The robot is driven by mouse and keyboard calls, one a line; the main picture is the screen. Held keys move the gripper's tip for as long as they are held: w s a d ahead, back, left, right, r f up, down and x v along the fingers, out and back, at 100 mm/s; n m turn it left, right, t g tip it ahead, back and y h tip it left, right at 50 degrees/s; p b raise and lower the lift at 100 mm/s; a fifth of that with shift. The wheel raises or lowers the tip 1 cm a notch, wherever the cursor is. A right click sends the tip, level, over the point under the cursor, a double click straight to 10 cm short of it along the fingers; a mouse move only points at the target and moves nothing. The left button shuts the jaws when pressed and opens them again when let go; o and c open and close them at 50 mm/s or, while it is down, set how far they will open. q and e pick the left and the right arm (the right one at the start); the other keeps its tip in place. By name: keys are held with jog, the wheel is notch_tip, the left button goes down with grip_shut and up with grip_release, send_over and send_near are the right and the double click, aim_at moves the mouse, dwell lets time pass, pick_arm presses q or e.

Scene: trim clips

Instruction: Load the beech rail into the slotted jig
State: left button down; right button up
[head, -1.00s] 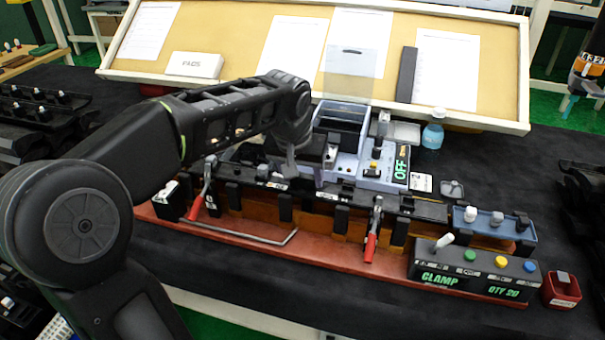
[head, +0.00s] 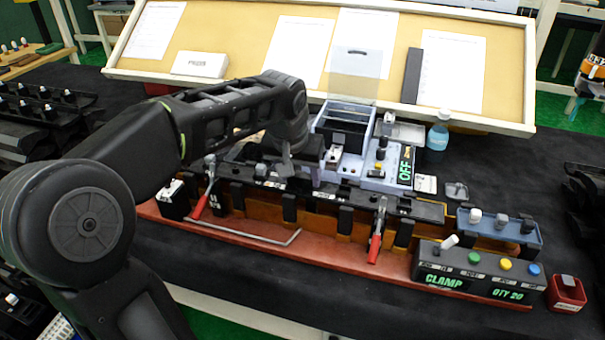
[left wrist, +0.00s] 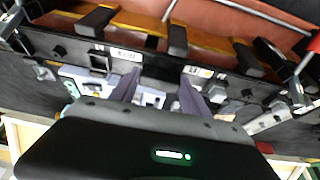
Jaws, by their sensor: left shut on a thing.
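An orange-brown wooden strip, which looks like the beech rail (head: 317,220), lies lengthwise behind several black uprights of the slotted jig on its red-brown base (head: 330,256). The strip also shows at the top of the left wrist view (left wrist: 140,22). A black labelled bar (head: 415,208) runs along the jig behind it. My left gripper (head: 303,176) is over the middle of this bar. In the left wrist view its fingers (left wrist: 161,82) stand apart over the bar's edge. My right gripper is not in view.
Red-handled clamps (head: 374,247) stand at the jig's left and right. A CLAMP control box (head: 475,272), a blue tray with knobs (head: 510,236) and a red cup (head: 567,293) are at the right. A device reading OFF (head: 405,165) and a bottle (head: 437,135) stand behind.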

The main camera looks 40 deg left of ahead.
pick_arm(q)
jog(key=shift+s+a, duration=0.1)
jog(key=shift+a, duration=0.3)
jog(key=shift+c, duration=2.2)
grip_release()
jog(key=a+v, duration=0.1)
jog(key=v, duration=0.6)
jog(key=shift+s+d+r, duration=0.2)
jog(key=shift+d+r, duration=0.15)
jog(key=shift+d, duration=0.2)
